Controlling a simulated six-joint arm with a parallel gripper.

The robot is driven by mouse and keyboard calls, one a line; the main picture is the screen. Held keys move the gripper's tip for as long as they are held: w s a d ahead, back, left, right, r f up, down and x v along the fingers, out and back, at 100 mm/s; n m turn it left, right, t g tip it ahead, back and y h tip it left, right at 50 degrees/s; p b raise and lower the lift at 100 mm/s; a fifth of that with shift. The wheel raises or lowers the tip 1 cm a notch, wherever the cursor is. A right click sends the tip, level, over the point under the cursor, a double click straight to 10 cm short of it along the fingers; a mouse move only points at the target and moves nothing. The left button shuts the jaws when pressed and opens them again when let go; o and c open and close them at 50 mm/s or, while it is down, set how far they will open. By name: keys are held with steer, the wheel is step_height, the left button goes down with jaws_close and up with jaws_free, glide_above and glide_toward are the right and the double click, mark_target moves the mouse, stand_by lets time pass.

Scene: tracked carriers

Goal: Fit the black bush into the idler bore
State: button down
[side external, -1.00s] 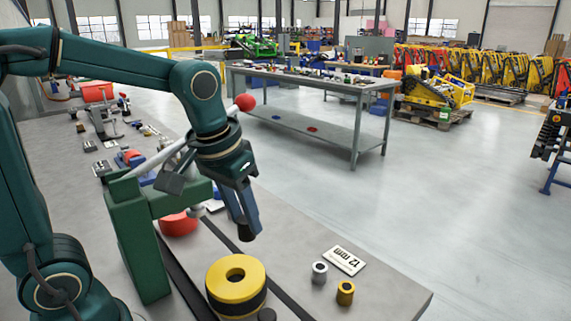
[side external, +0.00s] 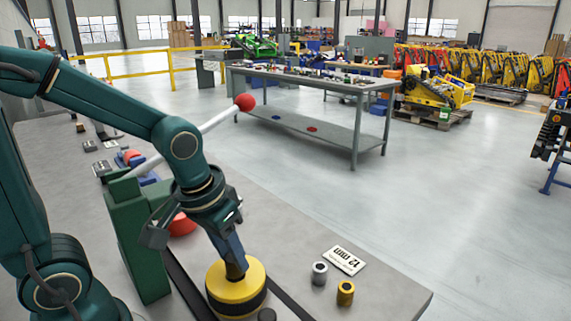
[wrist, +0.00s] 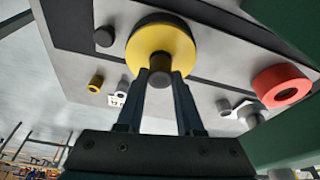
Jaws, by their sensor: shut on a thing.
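The idler (side external: 252,282) is a yellow-topped, dark-sided wheel lying flat on the bench at the bottom centre. It also shows at the top of the wrist view (wrist: 178,37). My gripper (side external: 238,268) points down over the idler's middle, shut on the black bush. The bush (wrist: 160,75) shows as a dark cylinder between the fingertips in the wrist view, over the idler's centre. It hides the bore. In the side view the bush is at the bore, but I cannot tell whether its lower end is inside or just above.
A silver bush (side external: 319,273), a brass bush (side external: 345,292) and a 12 mm card (side external: 343,260) lie right of the idler. A green press (side external: 137,240) with a red-knobbed lever (side external: 215,121) stands to the left, near a red ring (side external: 182,225). The right bench corner is clear.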

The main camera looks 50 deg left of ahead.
steer(key=shift+f, duration=0.75)
steer(key=shift+f, duration=0.1)
steer(key=c, duration=0.5)
jaws_free()
steer(key=shift+c, duration=0.2)
steer(key=shift+r, duration=0.6)
steer(key=a+v, duration=0.1)
steer(key=v, duration=1)
steer(key=shift+s+d+f+m+t+h, duration=0.1)
steer(key=shift+s+d+f+m+t, duration=0.35)
steer(key=shift+f, duration=0.2)
steer(key=shift+s+d+f+m+t+h, duration=0.1)
steer(key=shift+s+d+f+m+t, duration=0.3)
steer(key=shift+f, duration=0.25)
steer(key=shift+s+d+f+m+t+h, duration=0.1)
steer(key=shift+s+d+f+m+t, duration=0.25)
steer(key=shift+s+f, duration=0.3)
